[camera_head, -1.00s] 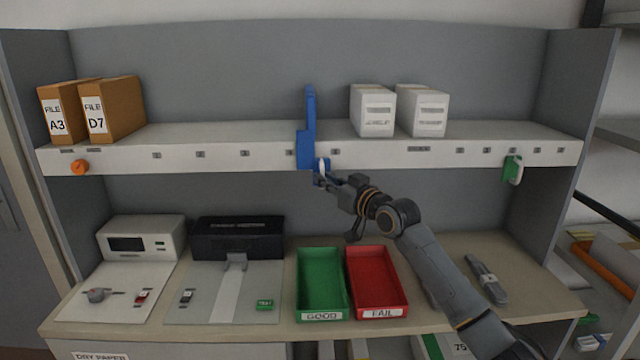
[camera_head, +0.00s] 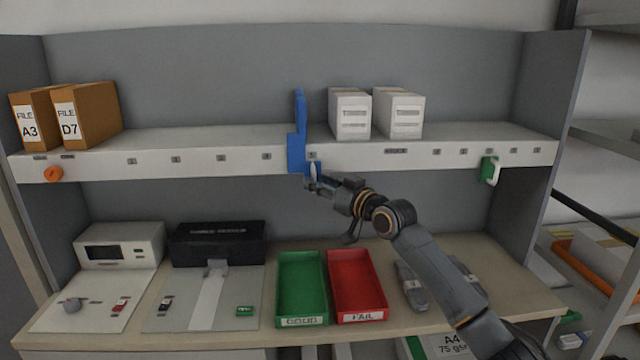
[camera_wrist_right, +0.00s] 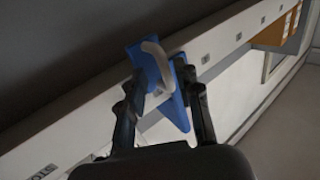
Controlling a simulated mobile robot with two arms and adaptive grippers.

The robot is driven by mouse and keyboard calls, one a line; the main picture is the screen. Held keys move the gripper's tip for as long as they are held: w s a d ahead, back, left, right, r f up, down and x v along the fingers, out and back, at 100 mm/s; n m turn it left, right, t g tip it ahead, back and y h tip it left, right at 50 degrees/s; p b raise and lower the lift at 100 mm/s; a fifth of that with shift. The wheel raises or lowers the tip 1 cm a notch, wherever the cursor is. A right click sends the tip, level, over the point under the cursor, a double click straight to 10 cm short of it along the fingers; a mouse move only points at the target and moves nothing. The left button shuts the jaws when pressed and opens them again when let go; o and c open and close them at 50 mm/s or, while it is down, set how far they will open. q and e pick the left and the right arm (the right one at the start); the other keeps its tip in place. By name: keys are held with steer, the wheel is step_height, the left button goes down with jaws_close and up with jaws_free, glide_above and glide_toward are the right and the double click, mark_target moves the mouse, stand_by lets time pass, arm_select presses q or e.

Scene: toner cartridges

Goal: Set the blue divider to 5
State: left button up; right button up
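The blue divider (camera_head: 297,150) stands upright on the front edge of the upper shelf (camera_head: 220,150), left of two white boxes. Its base lies between two small number labels, nearer the right one (camera_head: 312,156); the digits are too small to read. My right gripper (camera_head: 314,178) is at the divider's lower front. In the right wrist view, its two fingers (camera_wrist_right: 158,85) lie on either side of the divider's pale loop handle (camera_wrist_right: 160,68), with the blue plate (camera_wrist_right: 176,104) behind. The finger contact is partly hidden, but the gripper seems closed on the handle. My left gripper is out of view.
Two white boxes (camera_head: 350,115) (camera_head: 400,117) stand right of the divider. Below lie a green tray (camera_head: 302,320) and a red tray (camera_head: 358,316). The rail beside the blue divider is clear.

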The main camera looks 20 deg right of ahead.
steer(key=shift+a, duration=0.1)
steer(key=v, duration=1.2)
